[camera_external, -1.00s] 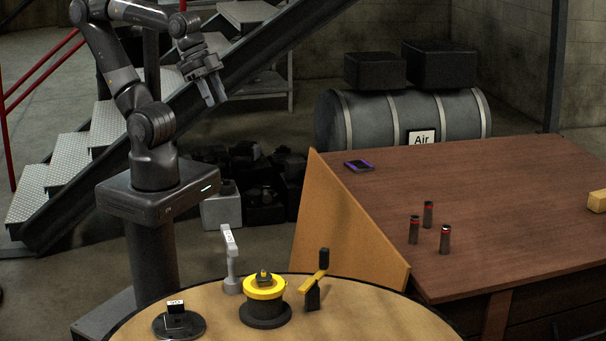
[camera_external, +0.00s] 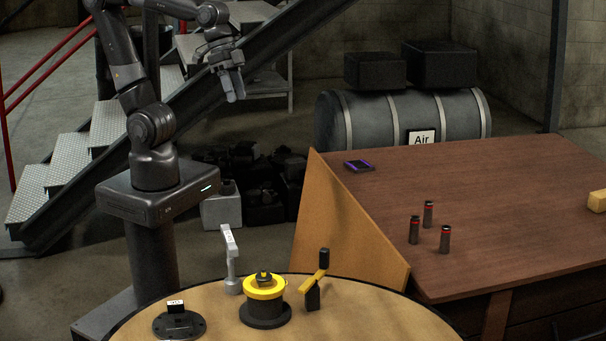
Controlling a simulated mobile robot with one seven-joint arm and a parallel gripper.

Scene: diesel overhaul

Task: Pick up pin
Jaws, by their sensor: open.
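A slanted wooden panel (camera_external: 340,225) stands at the table's left edge. A round table (camera_external: 370,318) in front holds a yellow-black fixture (camera_external: 265,298), a grey post (camera_external: 231,262), a yellow-armed stand (camera_external: 314,285) and a dark disc (camera_external: 180,326). A purple-edged device (camera_external: 359,166) and yellow block (camera_external: 597,201) lie on the brown table.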

